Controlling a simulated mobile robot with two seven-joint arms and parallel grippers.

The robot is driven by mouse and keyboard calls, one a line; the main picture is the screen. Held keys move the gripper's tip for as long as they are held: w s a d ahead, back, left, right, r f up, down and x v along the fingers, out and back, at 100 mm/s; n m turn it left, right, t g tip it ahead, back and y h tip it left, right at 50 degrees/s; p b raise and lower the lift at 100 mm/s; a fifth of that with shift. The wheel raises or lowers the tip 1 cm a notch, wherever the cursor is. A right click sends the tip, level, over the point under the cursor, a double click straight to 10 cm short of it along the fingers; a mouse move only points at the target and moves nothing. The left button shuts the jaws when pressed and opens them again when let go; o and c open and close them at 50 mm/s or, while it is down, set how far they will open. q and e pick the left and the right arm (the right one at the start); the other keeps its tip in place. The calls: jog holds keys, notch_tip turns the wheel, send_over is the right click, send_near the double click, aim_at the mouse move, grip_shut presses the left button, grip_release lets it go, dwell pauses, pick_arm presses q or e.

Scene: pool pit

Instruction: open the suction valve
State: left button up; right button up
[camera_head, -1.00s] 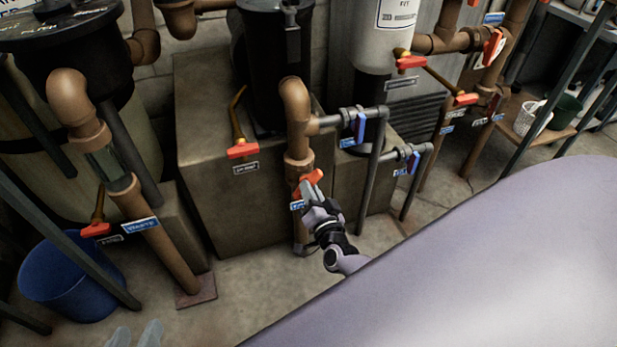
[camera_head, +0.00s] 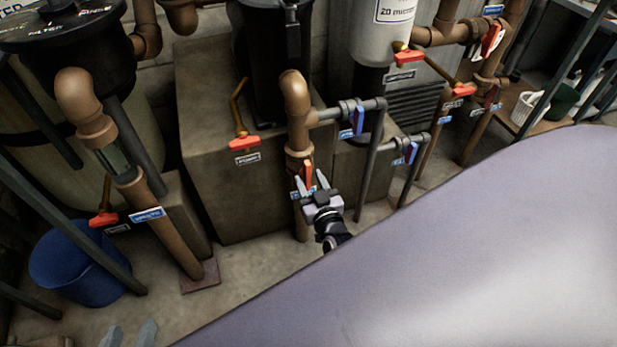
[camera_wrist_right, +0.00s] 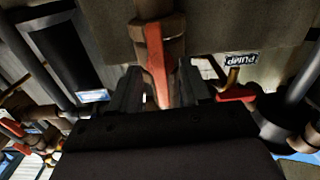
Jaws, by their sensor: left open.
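A valve with a red handle (camera_head: 307,172) sits low on the brown upright pipe (camera_head: 299,125) in the middle of the head view; I take it to be the suction valve. The blue tag beside it is mostly hidden and unreadable. The handle points along the pipe. My right gripper (camera_head: 312,184) is at the handle, fingers spread. In the right wrist view, the red handle (camera_wrist_right: 157,65) stands between the two fingers of the right gripper (camera_wrist_right: 160,88), with gaps at the sides.
A red-handled valve tagged PUMP (camera_head: 244,143) is on the left. Blue-handled valves (camera_head: 358,121) stand to the right on grey pipes. A waste pipe (camera_head: 160,220) and blue bucket (camera_head: 85,265) are at left.

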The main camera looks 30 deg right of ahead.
jog(key=shift+s+a+p, duration=0.1)
jog(key=shift+s+p, duration=0.2)
jog(key=shift+s, duration=0.05)
jog(key=p+v, duration=0.2)
jog(key=v, duration=0.4)
jog(key=shift+p, duration=0.3)
jog(key=shift+s+a, duration=0.1)
